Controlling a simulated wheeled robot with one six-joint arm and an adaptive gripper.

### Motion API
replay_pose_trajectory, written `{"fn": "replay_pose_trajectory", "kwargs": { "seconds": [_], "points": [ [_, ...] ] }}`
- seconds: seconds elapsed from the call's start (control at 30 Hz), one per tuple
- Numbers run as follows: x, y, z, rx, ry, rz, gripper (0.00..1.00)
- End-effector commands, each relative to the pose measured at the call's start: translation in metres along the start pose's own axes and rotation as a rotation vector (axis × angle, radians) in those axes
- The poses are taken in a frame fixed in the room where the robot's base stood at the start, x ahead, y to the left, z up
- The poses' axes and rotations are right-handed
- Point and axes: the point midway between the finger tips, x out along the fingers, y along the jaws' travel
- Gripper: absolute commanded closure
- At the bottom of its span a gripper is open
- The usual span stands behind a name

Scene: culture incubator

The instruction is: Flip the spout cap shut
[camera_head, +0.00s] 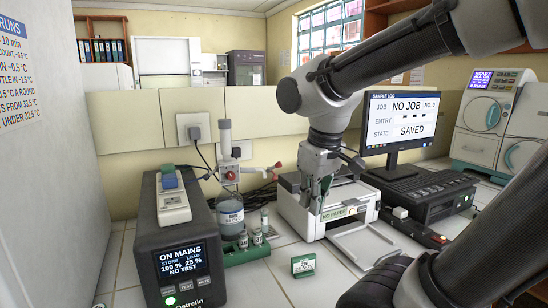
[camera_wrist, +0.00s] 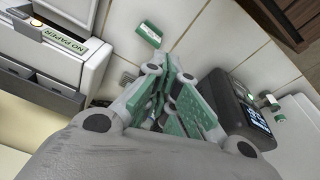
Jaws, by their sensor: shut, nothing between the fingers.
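A bottle-top dispenser stands on the left side of the bench in the head view, on a bottle (camera_head: 230,217) of clear bluish liquid. It has a pale upright barrel and a red knob (camera_head: 231,176). A thin spout runs right from it to a small red-brown piece, likely the spout cap (camera_head: 278,166); it is too small to tell its exact pose. My gripper (camera_head: 317,208) is shut and empty, pointing down in front of the printer, right of the dispenser and apart from it. In the wrist view my gripper's green-padded fingers (camera_wrist: 174,62) meet; the dispenser is not visible there.
A white printer labelled NO PAPER (camera_head: 296,211) stands right behind my gripper. Small vials (camera_head: 257,237) stand in a green rack below the spout. A green-and-white card block (camera_head: 303,265) sits in front. A dark power unit (camera_head: 183,250) is at left; a monitor (camera_head: 400,122) at right.

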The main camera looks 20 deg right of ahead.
Motion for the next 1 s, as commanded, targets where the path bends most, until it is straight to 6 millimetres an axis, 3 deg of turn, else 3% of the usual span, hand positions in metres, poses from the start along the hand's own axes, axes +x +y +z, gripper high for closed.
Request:
{"fn": "replay_pose_trajectory", "kwargs": {
  "seconds": [0.1, 0.27, 0.4, 0.5, 0.63, 0.8, 1.0],
  "points": [
    [0.002, -0.012, -0.05, -0.105, -0.083, 0.075, 1.0],
    [-0.003, -0.029, -0.126, -0.114, -0.134, 0.263, 1.0],
    [-0.025, -0.038, -0.2, 0.036, -0.06, 0.492, 1.0],
    [-0.054, -0.024, -0.23, 0.216, 0.043, 0.607, 1.0],
    [-0.082, -0.011, -0.24, 0.399, 0.146, 0.678, 1.0],
    [-0.085, -0.008, -0.237, 0.512, 0.179, 0.694, 1.0],
    [-0.084, -0.008, -0.236, 0.527, 0.184, 0.692, 1.0]
  ]
}}
